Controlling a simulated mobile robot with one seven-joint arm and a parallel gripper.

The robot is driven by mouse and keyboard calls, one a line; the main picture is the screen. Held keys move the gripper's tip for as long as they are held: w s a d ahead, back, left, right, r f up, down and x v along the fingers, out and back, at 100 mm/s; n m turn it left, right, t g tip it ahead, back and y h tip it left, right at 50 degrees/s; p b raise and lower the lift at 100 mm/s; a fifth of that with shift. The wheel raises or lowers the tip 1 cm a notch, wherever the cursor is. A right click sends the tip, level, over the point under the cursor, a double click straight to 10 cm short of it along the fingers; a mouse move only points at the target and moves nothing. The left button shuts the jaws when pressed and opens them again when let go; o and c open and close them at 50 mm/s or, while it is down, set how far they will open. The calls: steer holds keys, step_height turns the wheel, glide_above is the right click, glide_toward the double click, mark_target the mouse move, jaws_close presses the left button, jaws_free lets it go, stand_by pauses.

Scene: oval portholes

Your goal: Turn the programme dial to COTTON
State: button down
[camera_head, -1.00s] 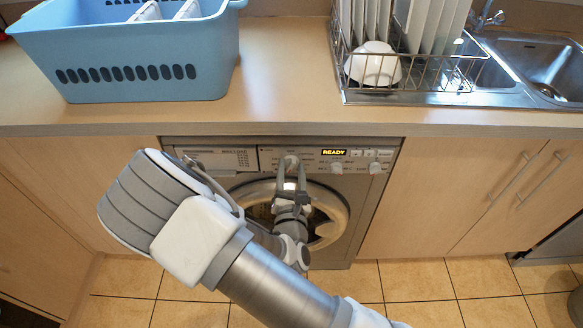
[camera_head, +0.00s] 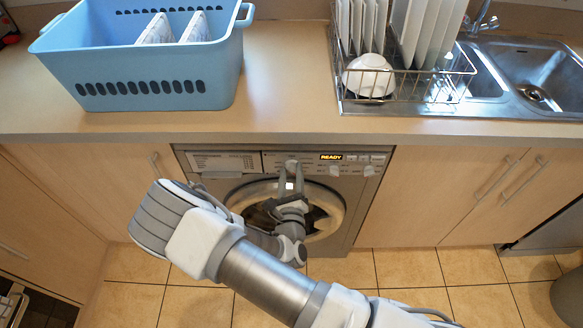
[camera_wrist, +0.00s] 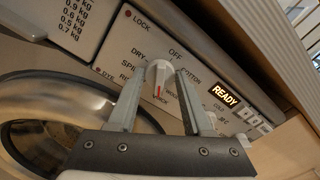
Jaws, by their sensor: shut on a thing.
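The programme dial (camera_head: 291,164) is a small light knob on the washing machine's front panel. In the wrist view the dial (camera_wrist: 159,74) sits between my fingertips, with a red line on its lower side. The red line points down in that picture, toward a label partly hidden by my fingers. OFF is printed above the dial, and a label ending in "TTON" (camera_wrist: 191,78) shows right of it, partly behind my right finger. My gripper (camera_head: 290,172) reaches the panel from the front. In the wrist view my gripper (camera_wrist: 160,84) is shut on the dial.
The display (camera_head: 331,157) reads READY, with buttons and smaller knobs to its right. The round door (camera_head: 335,205) lies below the panel. The worktop edge (camera_head: 290,139) overhangs just above. A blue basket (camera_head: 150,85) and dish rack (camera_head: 440,87) stand on the worktop.

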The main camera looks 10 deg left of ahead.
steer(key=n+p, duration=0.2)
steer(key=n, duration=0.3)
steer(key=shift+a+n, duration=0.1)
steer(key=shift+n, duration=0.2)
steer(key=n+p, duration=0.2)
steer(key=n, duration=0.3)
steer(key=shift+f+n, duration=0.1)
steer(key=shift+n, duration=0.2)
steer(key=n, duration=0.5)
steer(key=shift+f, duration=0.1)
steer(key=shift+n+p, duration=0.3)
steer(key=shift+n, duration=2.1)
steer(key=shift+c, duration=1.8)
jaws_free()
steer(key=shift+f, duration=0.1)
steer(key=shift+s, duration=0.2)
